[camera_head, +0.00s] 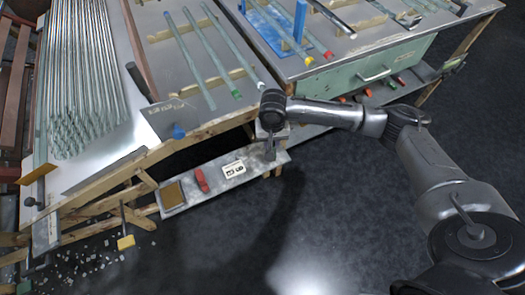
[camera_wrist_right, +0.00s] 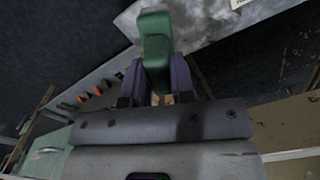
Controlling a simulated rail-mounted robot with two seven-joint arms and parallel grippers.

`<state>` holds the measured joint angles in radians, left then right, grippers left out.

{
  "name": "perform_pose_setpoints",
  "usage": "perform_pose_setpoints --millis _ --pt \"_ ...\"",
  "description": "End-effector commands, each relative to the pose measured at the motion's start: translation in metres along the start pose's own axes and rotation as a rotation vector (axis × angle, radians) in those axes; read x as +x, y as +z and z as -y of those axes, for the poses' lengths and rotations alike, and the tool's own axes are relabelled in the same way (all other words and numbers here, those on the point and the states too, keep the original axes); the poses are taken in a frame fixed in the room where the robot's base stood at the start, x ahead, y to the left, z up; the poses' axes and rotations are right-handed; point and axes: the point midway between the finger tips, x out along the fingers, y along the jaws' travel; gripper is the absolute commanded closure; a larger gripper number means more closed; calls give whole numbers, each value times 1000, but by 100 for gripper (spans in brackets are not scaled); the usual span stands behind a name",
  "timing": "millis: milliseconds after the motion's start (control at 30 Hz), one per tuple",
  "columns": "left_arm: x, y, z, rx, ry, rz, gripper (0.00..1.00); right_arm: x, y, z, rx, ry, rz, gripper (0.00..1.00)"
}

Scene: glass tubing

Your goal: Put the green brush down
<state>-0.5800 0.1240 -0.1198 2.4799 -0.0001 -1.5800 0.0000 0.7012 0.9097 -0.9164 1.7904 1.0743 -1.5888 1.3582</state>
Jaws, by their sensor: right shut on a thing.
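My right gripper (camera_wrist_right: 159,78) is shut on the green brush (camera_wrist_right: 155,38), with one dark finger on each side of it. The brush sticks out past the fingertips, over a grey shelf surface in the right wrist view. In the head view my right gripper (camera_head: 270,148) points down at the right part of the low grey shelf (camera_head: 212,190). The brush cannot be made out there, and I cannot tell whether it touches the shelf. My left gripper is not in view.
On the low shelf lie a red brush (camera_head: 201,180), a brown pad (camera_head: 173,195) and a white label card (camera_head: 234,169). The table (camera_head: 165,125) above carries glass tubes on wooden rests. A green drawer cabinet (camera_head: 355,72) stands to the right. Dark floor lies in front.

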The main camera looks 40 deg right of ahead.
Motion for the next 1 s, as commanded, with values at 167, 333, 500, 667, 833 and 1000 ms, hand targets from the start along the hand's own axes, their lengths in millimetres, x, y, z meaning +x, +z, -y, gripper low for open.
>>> perform_pose_setpoints --millis 167,333,500,667,833,1000 --pt "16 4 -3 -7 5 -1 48 16 -10 20 -1 0 -1 96" --pt "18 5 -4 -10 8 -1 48 18 -13 27 -1 1 -1 96" --pt "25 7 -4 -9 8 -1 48 28 -13 27 -1 2 0 96" --pt "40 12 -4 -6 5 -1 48 49 -13 27 -1 2 -1 96" --pt "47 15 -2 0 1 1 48 59 -13 27 -1 1 -1 96" --pt "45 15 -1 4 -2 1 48 58 -13 27 -1 1 -1 96"
